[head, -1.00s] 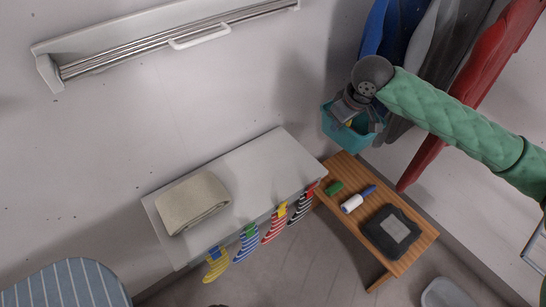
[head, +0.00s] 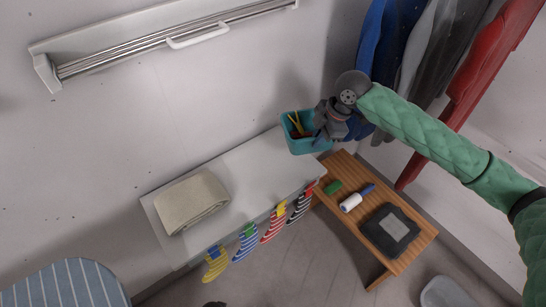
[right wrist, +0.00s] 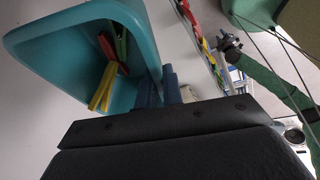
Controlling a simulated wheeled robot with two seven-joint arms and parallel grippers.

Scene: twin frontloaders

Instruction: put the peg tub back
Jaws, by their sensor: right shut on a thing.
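The peg tub (head: 305,146) is a teal open-topped box with a few coloured pegs (head: 297,125) inside. It is at the right end of the white shelf (head: 245,165), over or on its back right corner; I cannot tell if it touches. My right gripper (head: 327,128) is shut on the tub's right side. In the right wrist view the tub (right wrist: 60,45) fills the upper left, with red, green and yellow pegs (right wrist: 108,70) in it. The gripper's dark body covers the bottom of that view. My left gripper is not in view.
A folded beige towel (head: 192,202) lies on the shelf's left part. Several striped socks (head: 273,225) hang from its front edge. A wooden bench (head: 345,170) at right holds a green brush, a lint roller (head: 352,202) and a dark tray (head: 390,230). Coats (head: 420,70) hang above.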

